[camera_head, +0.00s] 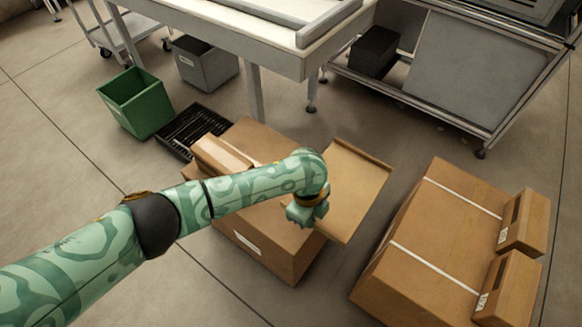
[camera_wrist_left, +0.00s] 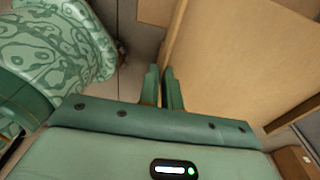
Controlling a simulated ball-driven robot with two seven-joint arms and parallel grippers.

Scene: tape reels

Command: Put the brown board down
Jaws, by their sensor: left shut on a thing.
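The brown board (camera_head: 350,186) is a flat tan panel with a raised lip along its far edge. In the head view it is held tilted beside and partly over the right end of a cardboard box (camera_head: 262,248). My left gripper (camera_head: 306,211) is at the board's left edge. In the left wrist view the two green fingers (camera_wrist_left: 163,88) are closed on the edge of the board (camera_wrist_left: 235,75), which spreads out to the right. Whether the board touches the box is hard to tell. My right gripper is in neither view.
A second large carton (camera_head: 430,240) with small boxes (camera_head: 508,290) stands at the right. Floor shows between the two cartons. A green bin (camera_head: 136,103), a grey bin (camera_head: 205,66), a black slatted tray (camera_head: 194,130) and a white table (camera_head: 240,40) are behind.

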